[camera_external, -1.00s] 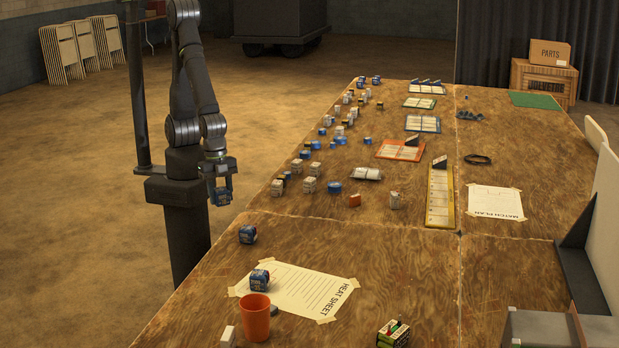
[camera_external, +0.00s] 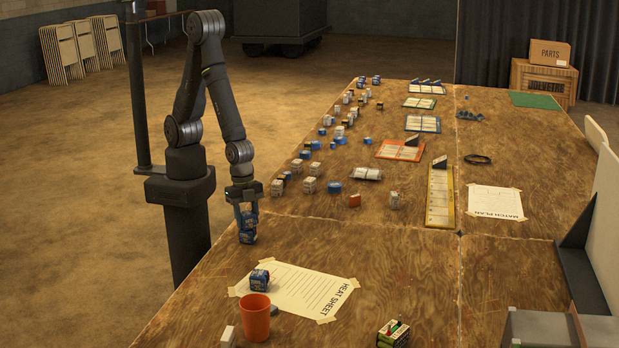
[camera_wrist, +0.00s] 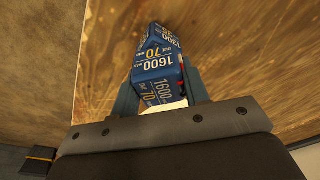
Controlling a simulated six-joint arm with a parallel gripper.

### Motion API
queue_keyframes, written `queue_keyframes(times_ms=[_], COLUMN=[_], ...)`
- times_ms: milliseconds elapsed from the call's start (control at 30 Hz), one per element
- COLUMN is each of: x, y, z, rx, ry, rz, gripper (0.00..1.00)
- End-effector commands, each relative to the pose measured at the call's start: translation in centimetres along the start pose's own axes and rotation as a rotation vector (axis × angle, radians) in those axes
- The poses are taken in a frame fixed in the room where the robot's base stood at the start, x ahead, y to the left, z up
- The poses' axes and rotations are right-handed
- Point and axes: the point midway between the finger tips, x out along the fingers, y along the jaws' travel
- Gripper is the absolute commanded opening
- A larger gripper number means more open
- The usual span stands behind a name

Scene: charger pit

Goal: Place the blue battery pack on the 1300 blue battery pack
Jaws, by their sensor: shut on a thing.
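My gripper (camera_external: 246,206) is shut on a blue battery pack (camera_external: 248,219) marked 1600 and 70. The held pack also shows between the fingers in the wrist view (camera_wrist: 157,75). Just below it, another blue pack (camera_external: 247,237) stands on the wooden table's near left part. In the wrist view, that lower pack (camera_wrist: 166,38) shows 1300 beyond the held one and is partly hidden by it. The held pack is roughly over the lower pack; I cannot tell whether they touch.
Another blue pack (camera_external: 260,280) stands on the heat sheet (camera_external: 305,294), beside an orange cup (camera_external: 256,325). A green-and-black pack (camera_external: 393,334) is at the front. Several small packs crowd the table's far left edge.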

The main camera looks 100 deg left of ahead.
Motion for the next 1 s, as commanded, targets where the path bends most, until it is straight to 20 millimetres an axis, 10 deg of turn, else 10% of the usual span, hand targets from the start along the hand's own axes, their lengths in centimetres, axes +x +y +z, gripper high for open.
queue_keyframes(times_ms=[300, 333, 433, 1000], x=[0.3, 0.3, 0.3, -2.3], y=[0.0, 0.0, 0.0, 0.0], z=[0.1, 0.1, 0.1, -0.1], rx=[0.000, 0.000, 0.000, 0.000], ry=[-0.001, -0.001, 0.000, 0.004], rz=[0.000, 0.000, 0.000, 0.000], gripper=[0.12, 0.48, 0.63, 0.63])
